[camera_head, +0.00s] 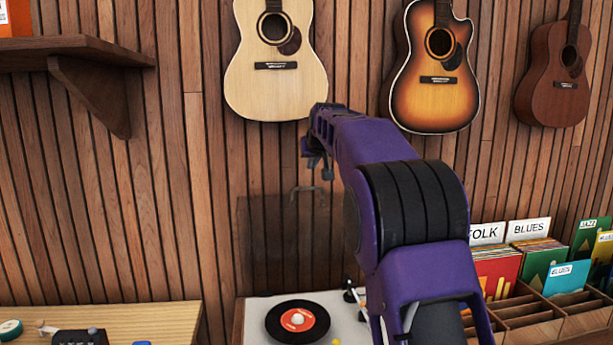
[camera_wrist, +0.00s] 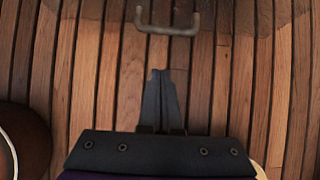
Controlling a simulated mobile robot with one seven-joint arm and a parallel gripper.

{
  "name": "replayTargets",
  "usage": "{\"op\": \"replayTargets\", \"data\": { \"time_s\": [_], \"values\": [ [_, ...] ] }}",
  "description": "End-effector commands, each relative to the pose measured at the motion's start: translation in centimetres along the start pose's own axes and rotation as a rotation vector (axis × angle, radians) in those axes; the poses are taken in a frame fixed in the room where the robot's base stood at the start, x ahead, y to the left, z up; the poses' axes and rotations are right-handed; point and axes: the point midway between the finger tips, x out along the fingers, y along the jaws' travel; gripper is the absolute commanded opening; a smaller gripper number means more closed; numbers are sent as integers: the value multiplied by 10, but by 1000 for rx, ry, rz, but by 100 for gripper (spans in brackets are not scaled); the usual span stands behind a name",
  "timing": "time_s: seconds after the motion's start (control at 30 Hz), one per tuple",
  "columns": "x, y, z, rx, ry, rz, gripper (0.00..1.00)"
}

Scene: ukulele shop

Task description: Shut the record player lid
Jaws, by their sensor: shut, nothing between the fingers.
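The record player (camera_head: 350,325) shows at the bottom centre of the head view, with a black record (camera_head: 278,324) with a red label on it. Its see-through smoky lid (camera_head: 270,240) stands raised against the slatted wall. A grey handle (camera_head: 307,190) sits at the lid's upper edge; it also shows at the top of the wrist view (camera_wrist: 168,28). My gripper (camera_head: 327,174) is just above the handle in the head view. In the wrist view my gripper (camera_wrist: 160,73) has its fingers together, empty, and apart from the handle. My arm hides the player's right part.
Guitars hang on the wall above, including a pale one (camera_head: 276,75) and a sunburst one (camera_head: 435,70). Record bins (camera_head: 535,310) stand at the right. A wooden table (camera_head: 130,315) with small gear is at the left, and a shelf (camera_head: 75,50) is above it.

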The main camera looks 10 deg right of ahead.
Motion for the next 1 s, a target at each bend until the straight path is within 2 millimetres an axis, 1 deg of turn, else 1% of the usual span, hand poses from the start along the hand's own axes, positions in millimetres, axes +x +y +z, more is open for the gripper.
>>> {"op": "replayTargets", "data": {
  "time_s": [0.17, 0.33, 0.5, 0.73, 1.0],
  "values": [
    [21, 0, 0, 0, -2, 0, 0],
    [50, 0, 0, 0, -2, 1, 0],
    [74, 0, 0, 1, -1, 0, 0],
    [98, 0, -1, 1, 0, 1, 0],
    [87, 0, 12, 1, 0, 0, 0]
  ]
}}
